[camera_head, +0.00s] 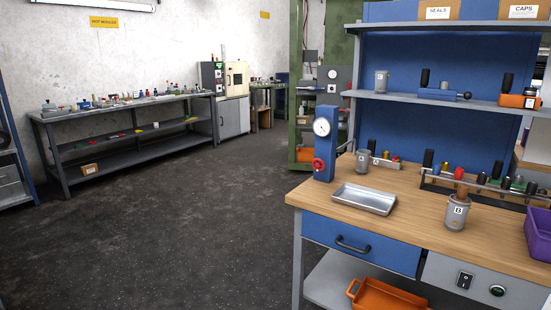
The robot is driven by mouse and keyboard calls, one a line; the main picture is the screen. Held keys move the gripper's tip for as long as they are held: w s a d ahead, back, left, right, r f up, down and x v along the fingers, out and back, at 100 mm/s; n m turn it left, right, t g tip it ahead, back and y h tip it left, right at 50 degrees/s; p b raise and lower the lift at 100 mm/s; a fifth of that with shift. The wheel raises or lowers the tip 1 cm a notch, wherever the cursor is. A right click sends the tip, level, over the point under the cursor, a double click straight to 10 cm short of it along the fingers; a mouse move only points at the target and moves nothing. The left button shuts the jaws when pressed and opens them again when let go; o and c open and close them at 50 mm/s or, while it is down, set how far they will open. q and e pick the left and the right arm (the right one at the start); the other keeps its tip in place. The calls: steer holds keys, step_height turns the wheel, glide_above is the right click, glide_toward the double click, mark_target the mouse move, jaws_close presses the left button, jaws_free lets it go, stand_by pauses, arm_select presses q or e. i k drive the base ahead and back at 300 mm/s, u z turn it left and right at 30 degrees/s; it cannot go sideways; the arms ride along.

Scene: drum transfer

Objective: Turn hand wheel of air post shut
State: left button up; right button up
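The air post (327,148) is a blue upright block at the back left corner of the wooden workbench. A white round gauge (322,127) sits on its upper front. The red hand wheel (318,165) is low on its left side, facing me. From here I cannot tell how far the wheel is turned. Neither of my grippers shows in the head view.
The workbench (415,215) stands at the right. A metal tray (364,198) lies in front of the post. A canister marked B (457,212), a rack (470,190) and a purple bin (538,235) are further right. The dark floor at left is clear.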

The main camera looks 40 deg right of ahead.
mark_target(319, 164)
steer(key=i, duration=2.05)
steer(key=z, duration=1.5)
steer(key=i, duration=1.05)
steer(key=z, duration=0.95)
steer(key=i, duration=0.35)
steer(key=u, duration=0.05)
